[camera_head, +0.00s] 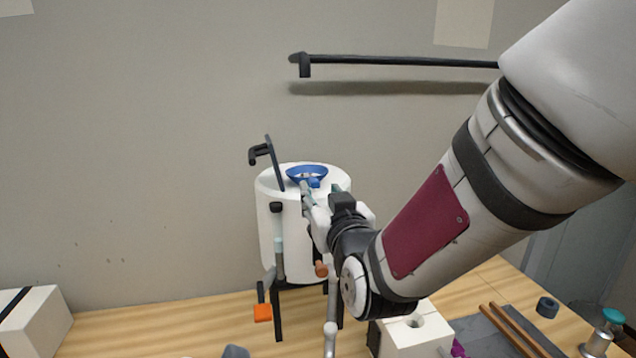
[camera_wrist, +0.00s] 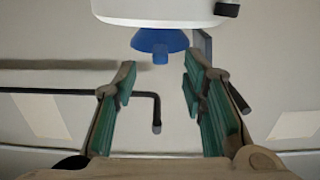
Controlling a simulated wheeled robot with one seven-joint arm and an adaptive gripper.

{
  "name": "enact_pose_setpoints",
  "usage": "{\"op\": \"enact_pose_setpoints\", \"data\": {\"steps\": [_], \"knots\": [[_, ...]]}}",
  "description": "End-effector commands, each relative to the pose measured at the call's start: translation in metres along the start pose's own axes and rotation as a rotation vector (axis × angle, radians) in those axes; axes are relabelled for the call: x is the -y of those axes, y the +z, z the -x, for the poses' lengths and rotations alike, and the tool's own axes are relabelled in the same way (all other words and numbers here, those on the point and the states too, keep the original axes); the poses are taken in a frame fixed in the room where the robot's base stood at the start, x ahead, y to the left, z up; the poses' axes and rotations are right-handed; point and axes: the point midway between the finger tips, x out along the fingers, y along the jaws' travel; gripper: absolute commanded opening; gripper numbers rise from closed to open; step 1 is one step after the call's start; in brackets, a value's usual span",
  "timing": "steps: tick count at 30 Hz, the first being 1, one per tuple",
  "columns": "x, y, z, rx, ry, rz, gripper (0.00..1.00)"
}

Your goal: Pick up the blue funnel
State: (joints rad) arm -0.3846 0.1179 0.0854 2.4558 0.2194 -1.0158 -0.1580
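The blue funnel (camera_head: 297,176) sits on top of a white drum-shaped container (camera_head: 273,240), its wide mouth up in the head view. In the wrist view, where the scene appears upside down, the funnel (camera_wrist: 160,41) is against the white container (camera_wrist: 160,10), just beyond the fingertips and roughly in line with the gap between them. My gripper (camera_head: 320,190) is at the near side of the container's top, close to the funnel. In the wrist view my gripper (camera_wrist: 159,72) is open, with green-lined fingers apart and nothing between them. The arm hides part of the container.
A dark upright bracket (camera_head: 272,160) rises beside the funnel at the container's left. A black rail (camera_head: 400,61) runs along the wall above. The wooden table (camera_head: 170,325) holds a white block (camera_head: 418,335), brown rods (camera_head: 515,330) and an orange-ended item (camera_head: 263,313).

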Motion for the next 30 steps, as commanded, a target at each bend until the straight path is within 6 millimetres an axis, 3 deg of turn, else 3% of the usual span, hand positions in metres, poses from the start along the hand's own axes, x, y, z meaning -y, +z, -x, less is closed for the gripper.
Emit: {"op": "enact_pose_setpoints", "data": {"steps": [12, 20, 26, 30], "knots": [[0.000, -0.001, -0.047, 0.001, 0.001, 0.000, 0.38], [0.000, -0.001, -0.050, 0.001, 0.001, 0.000, 0.38], [0.000, -0.001, -0.050, 0.001, 0.001, 0.000, 0.00], [0.000, -0.002, -0.050, 0.000, 0.001, 0.000, 0.00]]}}
